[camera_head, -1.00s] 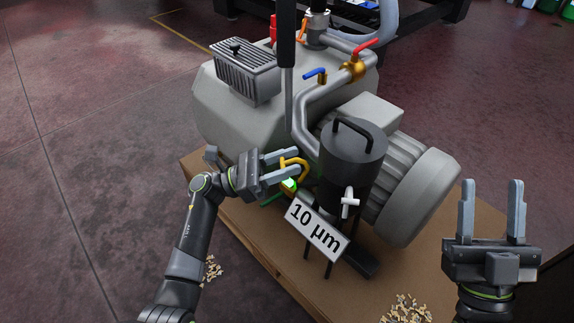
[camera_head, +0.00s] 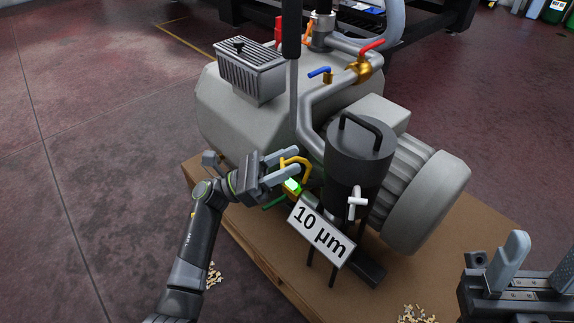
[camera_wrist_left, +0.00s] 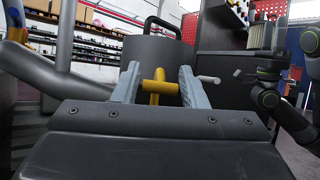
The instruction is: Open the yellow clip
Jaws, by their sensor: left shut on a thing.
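The yellow clip (camera_head: 302,161) is a bent yellow bar beside the black cylindrical canister (camera_head: 358,155) of the grey machine. My left gripper (camera_head: 293,164) reaches in from the left and is shut on the clip. In the left wrist view the yellow clip (camera_wrist_left: 156,87) shows between the two grey fingers, with the canister behind it. A glowing green part (camera_head: 292,185) sits just below the clip. My right gripper (camera_head: 540,262) is at the lower right, cut by the picture edge, with its fingers apart and nothing seen between them.
A white sign reading "10 µm" (camera_head: 321,231) hangs below the canister. A white valve handle (camera_head: 356,202) is on the canister's front. Pipes with a red handle (camera_head: 370,46) and a blue handle (camera_head: 319,72) rise behind. Small loose pieces (camera_head: 417,314) lie on the brown base.

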